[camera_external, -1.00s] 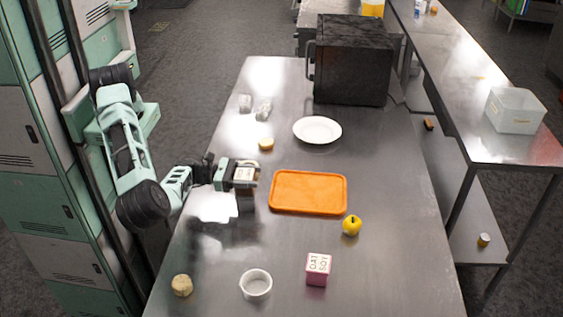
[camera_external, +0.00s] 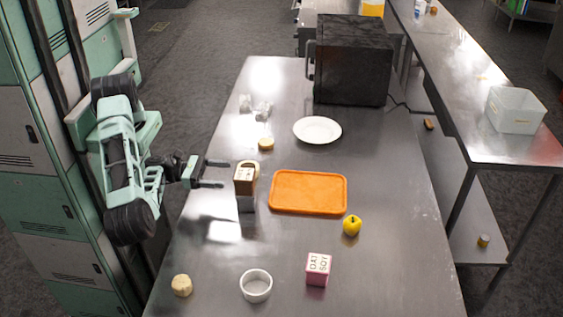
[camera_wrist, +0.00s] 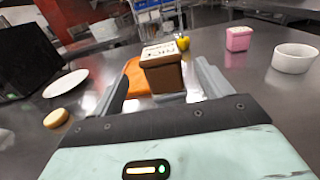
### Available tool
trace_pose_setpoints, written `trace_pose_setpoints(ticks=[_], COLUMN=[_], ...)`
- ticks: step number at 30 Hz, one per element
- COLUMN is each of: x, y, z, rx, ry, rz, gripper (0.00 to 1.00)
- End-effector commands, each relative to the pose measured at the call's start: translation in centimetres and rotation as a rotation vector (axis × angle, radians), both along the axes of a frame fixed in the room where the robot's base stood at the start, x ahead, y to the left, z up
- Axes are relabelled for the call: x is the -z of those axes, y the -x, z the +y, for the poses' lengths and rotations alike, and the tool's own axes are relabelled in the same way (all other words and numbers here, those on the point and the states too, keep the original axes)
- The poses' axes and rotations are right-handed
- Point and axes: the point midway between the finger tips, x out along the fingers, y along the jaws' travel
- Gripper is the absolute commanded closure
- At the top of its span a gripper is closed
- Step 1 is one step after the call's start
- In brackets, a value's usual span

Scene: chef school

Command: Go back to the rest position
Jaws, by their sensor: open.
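My gripper (camera_external: 214,173) is open and empty at the left edge of the steel table (camera_external: 395,250). Its two fingers point right, toward a brown box (camera_external: 244,184) with a lettered pale top. In the external view the box stands just right of the fingertips, clear of them, left of the orange tray (camera_external: 309,209). In the wrist view the brown box (camera_wrist: 163,75) shows beyond and between the open fingers (camera_wrist: 160,88). A pale round thing behind the box is partly hidden.
A white plate (camera_external: 317,130), a yellow apple (camera_external: 351,226), a pink box (camera_external: 318,270), a white bowl (camera_external: 256,286) and two small round buns (camera_external: 181,286) (camera_external: 266,144) lie on the table. A black oven (camera_external: 350,60) stands at the back. Lockers (camera_external: 40,215) are behind the arm.

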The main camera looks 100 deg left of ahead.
Motion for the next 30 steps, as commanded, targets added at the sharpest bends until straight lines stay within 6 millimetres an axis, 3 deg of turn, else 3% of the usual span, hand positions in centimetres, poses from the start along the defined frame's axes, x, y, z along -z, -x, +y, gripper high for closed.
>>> trace_pose_setpoints(ticks=[7,26,30], x=[-0.2,-0.1,0.0], y=[1.9,2.0,1.9], z=[0.0,0.0,2.4], rx=[0.001,0.0,-0.211], ry=[0.001,0.001,0.177], rz=[0.0,-0.001,0.005], gripper=[0.22,0.22,0.22])
